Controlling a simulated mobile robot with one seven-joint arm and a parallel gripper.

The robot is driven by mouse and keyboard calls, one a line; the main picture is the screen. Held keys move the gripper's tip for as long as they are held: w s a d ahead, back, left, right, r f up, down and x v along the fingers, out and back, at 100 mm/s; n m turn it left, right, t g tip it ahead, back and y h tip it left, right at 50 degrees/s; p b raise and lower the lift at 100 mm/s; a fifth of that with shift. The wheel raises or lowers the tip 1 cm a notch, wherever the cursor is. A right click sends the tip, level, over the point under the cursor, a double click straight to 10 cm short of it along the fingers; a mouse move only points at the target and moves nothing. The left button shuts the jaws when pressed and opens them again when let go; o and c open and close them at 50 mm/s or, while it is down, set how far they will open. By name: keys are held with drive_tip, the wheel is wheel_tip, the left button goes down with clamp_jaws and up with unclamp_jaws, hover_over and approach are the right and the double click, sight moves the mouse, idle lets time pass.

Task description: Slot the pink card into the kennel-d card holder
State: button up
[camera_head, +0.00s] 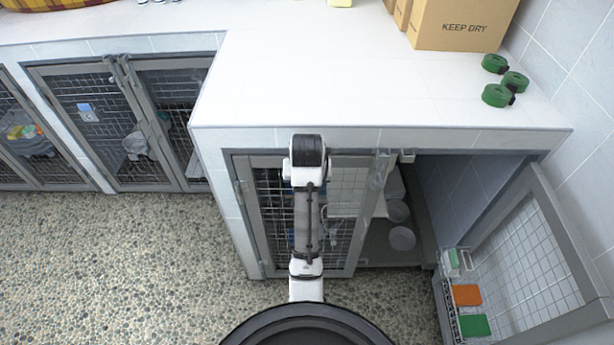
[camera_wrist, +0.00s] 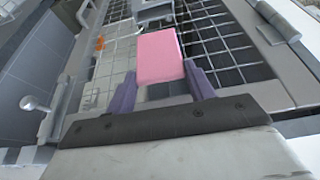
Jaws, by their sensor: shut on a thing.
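The pink card (camera_wrist: 159,55) is between the two purple fingers of my gripper (camera_wrist: 161,74), which is shut on it. It sticks out beyond the fingertips toward a wire-mesh kennel door (camera_wrist: 215,45). A grey bracket-like part (camera_wrist: 152,10) shows just beyond the card at the top of the wrist view; I cannot tell whether it is the kennel-d card holder. The card seems apart from it. In the head view my arm stands in front of a closed mesh door (camera_head: 272,205) under the counter, and my gripper and the card are hidden.
An open kennel with bowls (camera_head: 402,238) lies right of the closed door. Its open door (camera_head: 560,235) swings out at right, near an orange card (camera_head: 466,295) and a green card (camera_head: 474,326). The countertop (camera_head: 330,85) holds a cardboard box (camera_head: 463,22) and green rolls (camera_head: 497,95).

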drive_tip(key=shift+f+b, duration=0.45)
drive_tip(key=shift+f, duration=2)
drive_tip(key=shift+f+p, duration=0.15)
drive_tip(key=shift+p, duration=0.35)
drive_tip(key=shift+f+b, duration=1.2)
drive_tip(key=shift+f, duration=1.55)
drive_tip(key=o, duration=1.3)
